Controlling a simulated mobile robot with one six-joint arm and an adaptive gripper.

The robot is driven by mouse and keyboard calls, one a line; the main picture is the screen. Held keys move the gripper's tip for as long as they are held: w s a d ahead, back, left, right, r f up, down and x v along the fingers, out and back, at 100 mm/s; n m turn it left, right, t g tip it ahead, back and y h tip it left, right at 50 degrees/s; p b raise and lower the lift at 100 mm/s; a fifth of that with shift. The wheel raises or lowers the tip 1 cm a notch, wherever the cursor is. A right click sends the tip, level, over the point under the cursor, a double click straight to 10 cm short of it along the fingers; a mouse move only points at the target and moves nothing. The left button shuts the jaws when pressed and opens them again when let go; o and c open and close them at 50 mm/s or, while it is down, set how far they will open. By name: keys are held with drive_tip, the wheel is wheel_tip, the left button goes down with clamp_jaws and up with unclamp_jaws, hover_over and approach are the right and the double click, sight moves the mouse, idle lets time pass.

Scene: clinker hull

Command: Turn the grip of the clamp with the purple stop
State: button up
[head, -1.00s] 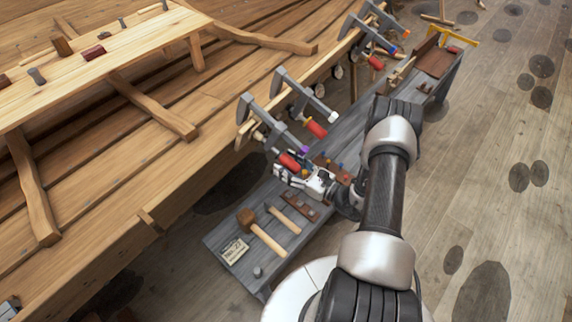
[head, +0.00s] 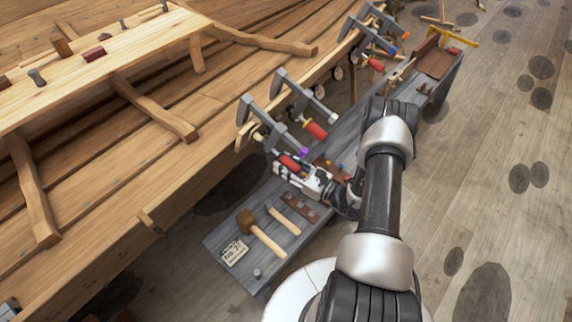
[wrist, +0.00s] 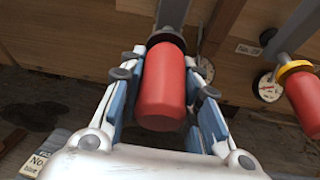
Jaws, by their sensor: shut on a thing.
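The clamp with the purple stop (head: 303,151) hangs on the hull's plank edge, the nearest clamp to my arm. Its red grip (head: 289,162) points down toward the bench and shows large in the wrist view (wrist: 163,88). My gripper (head: 284,168) is at this grip, with one finger on each side of it. In the wrist view, my gripper (wrist: 164,82) is shut on the red grip near its dark collar, and the grip's rounded end sticks out toward the palm. The clamp's upper part is out of the wrist view.
More clamps stand farther along the plank. Below, the grey bench (head: 222,233) holds a mallet (head: 262,236), a sign (head: 234,252) and small tools.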

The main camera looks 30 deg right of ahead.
drive_tip(key=shift+c, duration=0.6)
drive_tip(key=shift+s+a+m+g+y+b, duration=0.1)
drive_tip(key=shift+m+g+y+b, duration=0.15)
drive_tip(key=shift+m+y+b, duration=0.35)
drive_tip(key=shift+s+a+m+g+y+b, duration=0.1)
drive_tip(key=shift+m+g+y+b, duration=0.15)
drive_tip(key=shift+m+y+b, duration=0.3)
drive_tip(key=shift+s+a+r+m+y+b, duration=0.1)
drive_tip(key=shift+a+m+y+b, duration=0.05)
drive_tip(key=shift+m+y+b, duration=0.45)
drive_tip(key=shift+a+r+m+y+b, duration=0.1)
drive_tip(key=shift+m+y+b, duration=0.3)
drive_tip(key=shift+m+y, duration=0.25)
drive_tip(key=shift+g, duration=0.4)
drive_tip(key=o, duration=1.1)
